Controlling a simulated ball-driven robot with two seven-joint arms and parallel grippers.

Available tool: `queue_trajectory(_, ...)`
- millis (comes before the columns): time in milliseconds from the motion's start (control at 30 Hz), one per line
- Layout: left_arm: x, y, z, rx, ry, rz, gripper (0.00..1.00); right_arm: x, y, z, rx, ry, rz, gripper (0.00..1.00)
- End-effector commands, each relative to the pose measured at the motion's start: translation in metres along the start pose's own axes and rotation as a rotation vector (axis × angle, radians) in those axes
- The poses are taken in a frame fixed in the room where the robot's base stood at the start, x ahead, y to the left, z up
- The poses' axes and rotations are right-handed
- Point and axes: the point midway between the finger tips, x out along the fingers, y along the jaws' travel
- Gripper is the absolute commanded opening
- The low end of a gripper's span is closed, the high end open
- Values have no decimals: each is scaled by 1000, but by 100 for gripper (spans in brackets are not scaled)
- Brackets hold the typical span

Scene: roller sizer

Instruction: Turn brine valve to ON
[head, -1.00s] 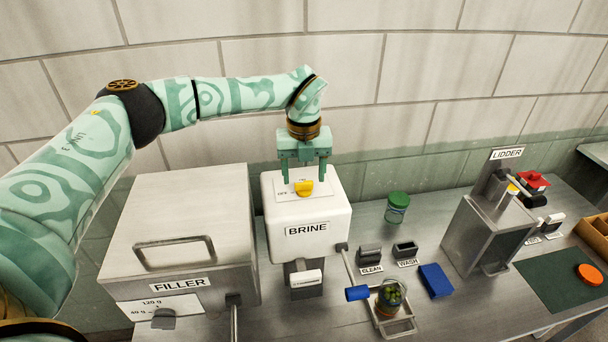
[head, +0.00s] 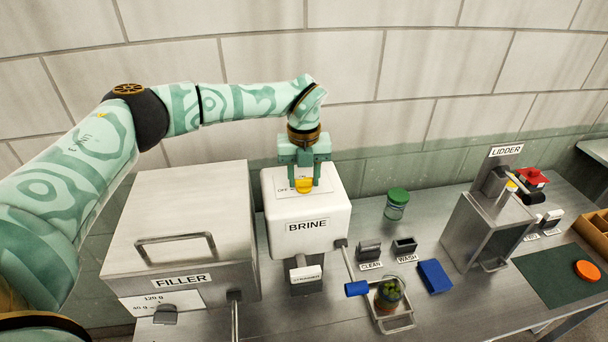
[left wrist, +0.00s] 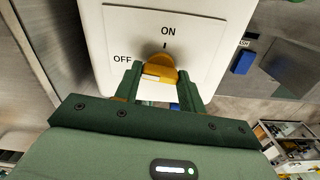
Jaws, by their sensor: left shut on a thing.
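The brine box (head: 308,243) is white, with BRINE on its front and a flat valve plate on top. Its yellow valve knob (head: 304,186) also shows in the left wrist view (left wrist: 160,72), beside the OFF and ON marks. OFF is left of the knob and ON is above it, with a short tick. Which mark the knob points to I cannot tell. My left gripper (head: 304,184) points down from above and is shut on the knob; its fingers (left wrist: 163,84) stand on either side of it. My right gripper is not in view.
The filler (head: 190,195) stands close on the left. A jar of green pieces (head: 388,294) is on a tray at the front, near a blue-ended lever (head: 356,289). A green-lidded jar (head: 397,203), blue block (head: 435,277) and lidder (head: 485,230) are to the right.

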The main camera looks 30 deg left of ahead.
Motion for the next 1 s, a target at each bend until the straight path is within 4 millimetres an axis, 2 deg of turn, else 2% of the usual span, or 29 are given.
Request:
queue_trajectory(267, -3, 0, 0, 152, 0, 1, 17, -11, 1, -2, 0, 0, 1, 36)
queue_trajectory(1000, -4, 1, 2, 846, -3, 0, 17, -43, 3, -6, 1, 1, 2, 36)
